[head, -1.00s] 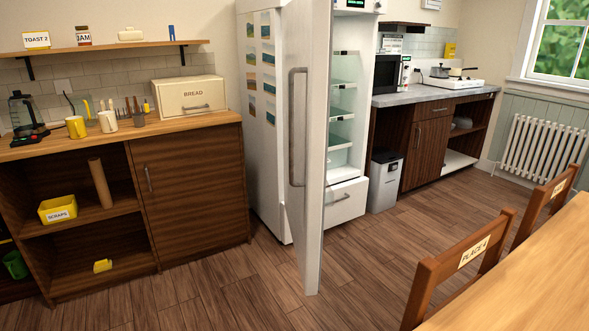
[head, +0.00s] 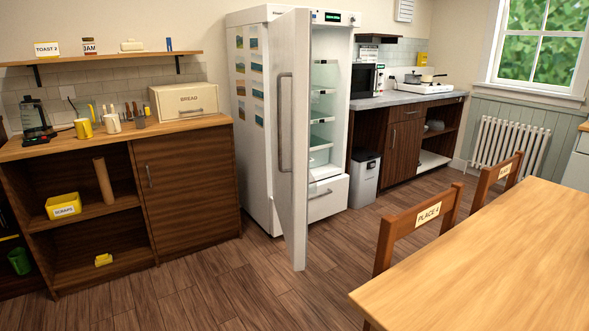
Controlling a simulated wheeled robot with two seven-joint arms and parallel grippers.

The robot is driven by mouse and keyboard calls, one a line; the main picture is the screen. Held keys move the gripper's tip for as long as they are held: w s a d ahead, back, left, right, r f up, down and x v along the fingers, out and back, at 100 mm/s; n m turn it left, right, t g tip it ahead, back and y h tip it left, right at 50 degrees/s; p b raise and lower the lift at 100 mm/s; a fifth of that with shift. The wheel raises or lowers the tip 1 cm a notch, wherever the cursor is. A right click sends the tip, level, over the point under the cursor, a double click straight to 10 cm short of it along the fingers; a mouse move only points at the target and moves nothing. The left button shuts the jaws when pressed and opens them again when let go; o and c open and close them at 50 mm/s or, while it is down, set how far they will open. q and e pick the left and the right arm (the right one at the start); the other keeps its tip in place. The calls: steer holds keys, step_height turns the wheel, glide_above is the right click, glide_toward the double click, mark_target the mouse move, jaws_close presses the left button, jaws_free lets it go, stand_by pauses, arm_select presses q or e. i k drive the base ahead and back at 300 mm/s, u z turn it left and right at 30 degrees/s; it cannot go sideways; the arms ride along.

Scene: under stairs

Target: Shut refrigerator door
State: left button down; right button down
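The white refrigerator (head: 260,130) stands against the back wall in the head view. Its tall door (head: 295,220) is wide open and juts out toward me, with a long grey vertical handle (head: 286,122) on its left face. Right of the door, the lit inside shows glass shelves (head: 322,115) and a white drawer (head: 324,198). Neither of my grippers is in the head view, and nothing is seen touching the door.
A wooden cabinet (head: 185,190) stands left of the refrigerator. A white bin (head: 364,180) stands to its right. A wooden table (head: 490,250) and chairs, one labelled PLACE 4 (head: 415,222), fill the right foreground. The wooden floor (head: 240,285) before the door is clear.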

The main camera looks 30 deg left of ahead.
mark_target(290, 34)
steer(key=u, duration=0.9)
steer(key=i, duration=0.8)
steer(key=u, duration=1)
steer(key=i, duration=1.25)
steer(key=z, duration=0.4)
